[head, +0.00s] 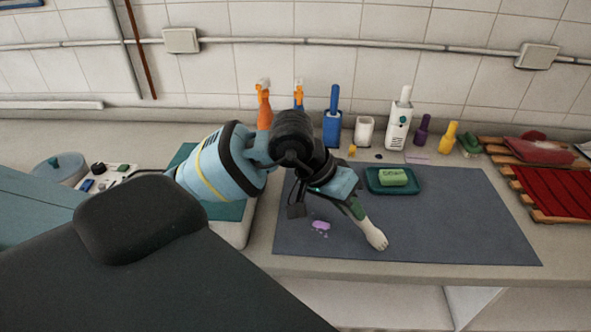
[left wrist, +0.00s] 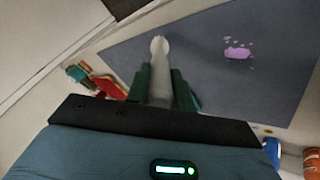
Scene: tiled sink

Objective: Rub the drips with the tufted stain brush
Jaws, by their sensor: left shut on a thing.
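The tufted stain brush (head: 374,236) has a pale handle and a whitish tufted end. My left gripper (head: 356,209) is shut on it, with the end pointing down and out over the dark mat. In the left wrist view the brush (left wrist: 159,72) stands between the two green fingers of my left gripper (left wrist: 160,85). The drips (head: 321,227) are a purple blotch with small spots on the mat, left of the brush in the head view. They also show in the left wrist view (left wrist: 238,53), apart from the brush. I cannot tell whether the brush touches the mat. My right gripper is out of view.
The dark grey mat (head: 450,215) covers the counter. A green dish (head: 376,188) with a green soap bar (head: 393,177) sits on it. A blue holder (head: 332,125), white cup (head: 364,130) and several bottles line the wall. The mat's right side is clear.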

